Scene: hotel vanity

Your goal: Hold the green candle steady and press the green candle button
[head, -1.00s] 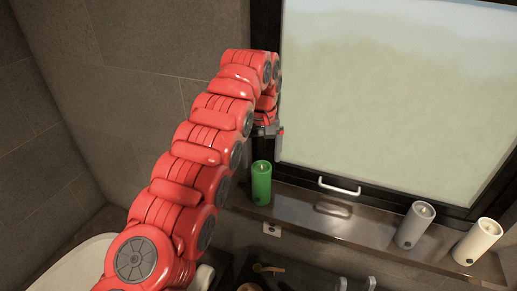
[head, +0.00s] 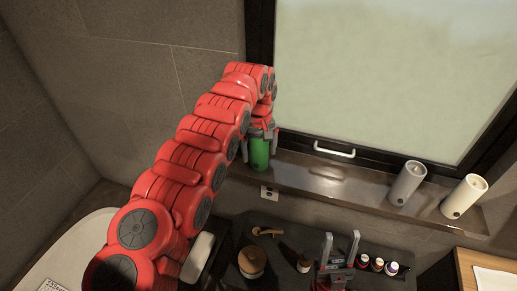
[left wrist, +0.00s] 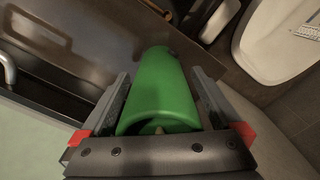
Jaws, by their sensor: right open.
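The green candle (head: 260,153) stands upright on the ledge below the window, at its left end. My left gripper (head: 261,146) reaches down over it from above, with one finger on each side. In the left wrist view, the candle (left wrist: 160,92) lies between the two fingers (left wrist: 160,85). A narrow gap shows on each side, so the jaws look open around it. My right gripper (head: 340,250) is open and empty, low in the head view above the dark counter, well to the right of the candle.
A grey candle (head: 407,183) and a white candle (head: 464,196) stand farther right on the ledge (head: 310,183). A white window handle (head: 334,150) is just behind it. Small bottles (head: 377,265), a wooden jar (head: 252,261) and a wall socket (head: 269,193) are below.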

